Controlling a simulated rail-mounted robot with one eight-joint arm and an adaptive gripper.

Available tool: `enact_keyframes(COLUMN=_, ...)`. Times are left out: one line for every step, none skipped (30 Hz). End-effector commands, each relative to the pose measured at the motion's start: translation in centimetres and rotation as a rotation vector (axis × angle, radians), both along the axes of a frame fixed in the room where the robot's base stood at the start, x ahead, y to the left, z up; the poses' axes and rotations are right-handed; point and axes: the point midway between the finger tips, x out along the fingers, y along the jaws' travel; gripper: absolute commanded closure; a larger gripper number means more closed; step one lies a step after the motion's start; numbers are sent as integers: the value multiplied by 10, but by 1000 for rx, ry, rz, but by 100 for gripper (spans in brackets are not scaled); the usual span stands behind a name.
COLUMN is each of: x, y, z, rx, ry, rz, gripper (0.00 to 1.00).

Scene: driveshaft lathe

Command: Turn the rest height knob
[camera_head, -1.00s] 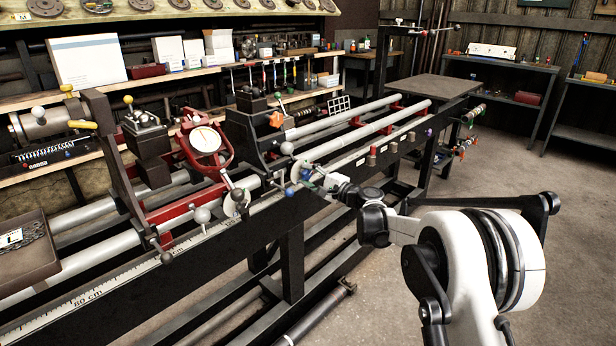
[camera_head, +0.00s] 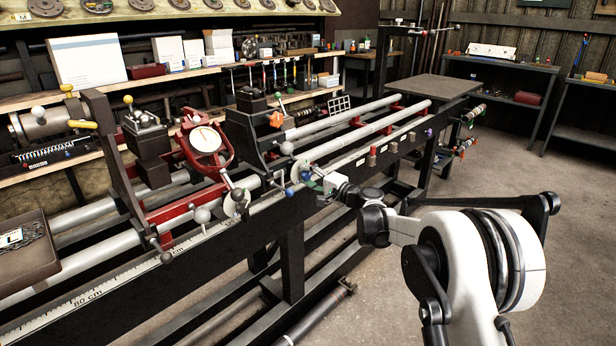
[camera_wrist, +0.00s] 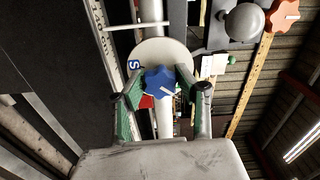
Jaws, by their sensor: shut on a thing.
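A blue lobed knob (camera_wrist: 160,82) with a white pointer line sits in front of a pale round disc (camera_wrist: 177,54) marked with a blue S tag. In the wrist view my gripper (camera_wrist: 159,77) has its two green-padded fingers on either side of the knob, closed on it. In the head view my gripper (camera_head: 309,182) reaches the front rail of the lathe from the right. The knob is small there and mostly hidden by the fingers. The pointer line slants down to the right in the wrist view.
A grey ball (camera_wrist: 244,22) and an orange knob (camera_wrist: 283,15) lie up and right of my gripper in the wrist view. The red-framed dial (camera_head: 205,140) and a white ball handle (camera_head: 202,215) stand left of it. The floor (camera_head: 560,220) at right is open.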

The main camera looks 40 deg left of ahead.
Motion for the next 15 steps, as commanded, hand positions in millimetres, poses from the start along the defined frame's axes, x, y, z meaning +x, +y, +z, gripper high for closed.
enact_keyframes(x=0, y=0, z=0, rx=0, ry=0, rz=1, gripper=95)
enact_keyframes(x=0, y=0, z=0, rx=0, ry=0, rz=1, gripper=95)
enact_keyframes(x=0, y=0, z=0, rx=0, ry=0, rz=1, gripper=66)
enact_keyframes(x=0, y=0, z=0, rx=0, ry=0, rz=1, gripper=62)
enact_keyframes(x=0, y=0, z=0, rx=0, ry=0, rz=1, gripper=58)
enact_keyframes(x=0, y=0, z=0, rx=0, ry=0, rz=0, gripper=53)
enact_keyframes(x=0, y=0, z=0, rx=0, ry=0, rz=0, gripper=49)
enact_keyframes(x=0, y=0, z=0, rx=0, ry=0, rz=0, gripper=48)
enact_keyframes(x=0, y=0, z=0, rx=0, ry=0, rz=0, gripper=48)
enact_keyframes(x=0, y=0, z=0, rx=0, ry=0, rz=0, gripper=48)
enact_keyframes(x=0, y=0, z=0, rx=0, ry=0, rz=0, gripper=48)
enact_keyframes(x=0, y=0, z=0, rx=0, ry=1, rz=0, gripper=48)
enact_keyframes(x=0, y=0, z=0, rx=0, ry=1, rz=0, gripper=48)
enact_keyframes(x=0, y=0, z=0, rx=0, ry=1, rz=0, gripper=48)
enact_keyframes(x=0, y=-1, z=0, rx=0, ry=1, rz=0, gripper=48)
